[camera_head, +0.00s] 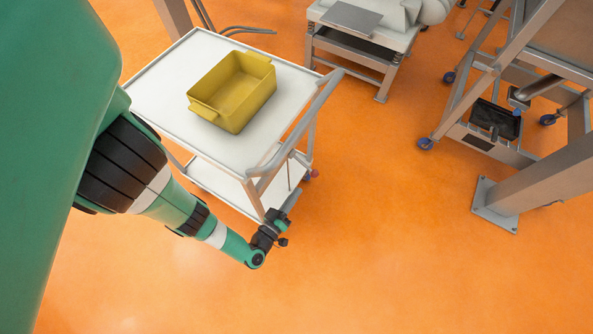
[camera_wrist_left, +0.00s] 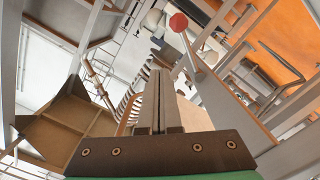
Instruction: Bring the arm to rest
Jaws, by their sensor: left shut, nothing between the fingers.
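My left arm, green with black and white bands, comes in from the left in the head view. Its gripper (camera_head: 291,200) is beside the cart's near right corner, in front of the cart's lower part as seen from the head. In the left wrist view the two grey fingers (camera_wrist_left: 158,100) are together, with nothing between them. My right gripper is in neither view.
A white cart (camera_head: 165,100) with a grey handle (camera_head: 290,130) carries an empty yellow bin (camera_head: 235,90). A machine on a stand (camera_head: 365,35) and metal frames with blue wheels (camera_head: 425,143) stand behind and right. Orange floor (camera_head: 370,260) is clear at front right.

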